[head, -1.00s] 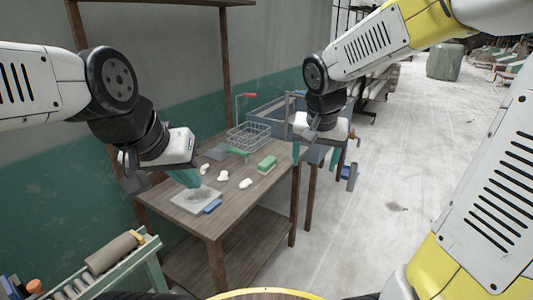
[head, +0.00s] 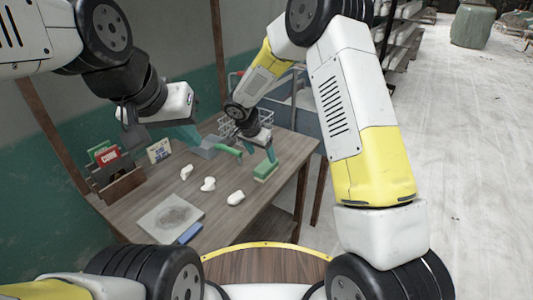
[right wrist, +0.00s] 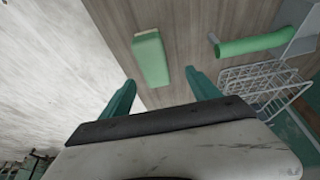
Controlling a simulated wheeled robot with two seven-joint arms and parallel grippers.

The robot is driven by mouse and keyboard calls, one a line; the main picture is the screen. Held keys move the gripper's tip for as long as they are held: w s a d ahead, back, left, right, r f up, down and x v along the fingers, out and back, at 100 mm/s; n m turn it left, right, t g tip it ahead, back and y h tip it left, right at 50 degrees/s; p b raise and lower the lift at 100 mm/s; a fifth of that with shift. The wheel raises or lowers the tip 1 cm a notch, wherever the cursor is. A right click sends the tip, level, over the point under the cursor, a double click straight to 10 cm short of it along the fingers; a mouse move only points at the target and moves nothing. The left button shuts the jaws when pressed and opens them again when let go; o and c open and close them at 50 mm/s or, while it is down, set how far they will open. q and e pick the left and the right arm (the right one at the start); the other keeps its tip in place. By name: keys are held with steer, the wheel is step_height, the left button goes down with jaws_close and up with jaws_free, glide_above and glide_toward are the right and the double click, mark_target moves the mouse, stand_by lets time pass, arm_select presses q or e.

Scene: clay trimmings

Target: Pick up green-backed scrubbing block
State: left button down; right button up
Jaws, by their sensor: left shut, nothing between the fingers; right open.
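The green-backed scrubbing block (head: 265,172) lies on the wooden table near its right edge, green side up with a paler side below. My right gripper (head: 271,154) is open above and just behind the block in the head view. In the right wrist view the block (right wrist: 151,60) lies ahead of the two spread teal fingertips (right wrist: 161,88), with nothing between them. My left gripper (head: 198,142) is shut and empty over the back left of the table, beside a grey flat tool with a green handle (head: 228,151).
Several white lumps, including one at the front (head: 236,198), lie mid-table. A grey slab (head: 152,222) and a blue block (head: 190,233) are at the front left. A wooden box (head: 122,188) stands at the left; a wire basket (right wrist: 237,84) is near the green-handled tool.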

mark_target(266, 164)
steer(key=x, duration=0.4)
steer(key=s+x, duration=0.1)
steer(key=x, duration=0.1)
steer(key=shift+w+d+f, duration=0.1)
steer(key=shift+d+f, duration=0.2)
steer(key=shift+f, duration=0.05)
steer(key=shift+f, duration=0.2)
stand_by(0.4)
steer(key=c, duration=1.5)
steer(key=shift+r, duration=0.15)
step_height(266, 164, up, 4)
steer(key=shift+r, duration=0.1)
steer(key=s, duration=1)
steer(key=s+a+r, duration=0.1)
steer(key=s, duration=0.5)
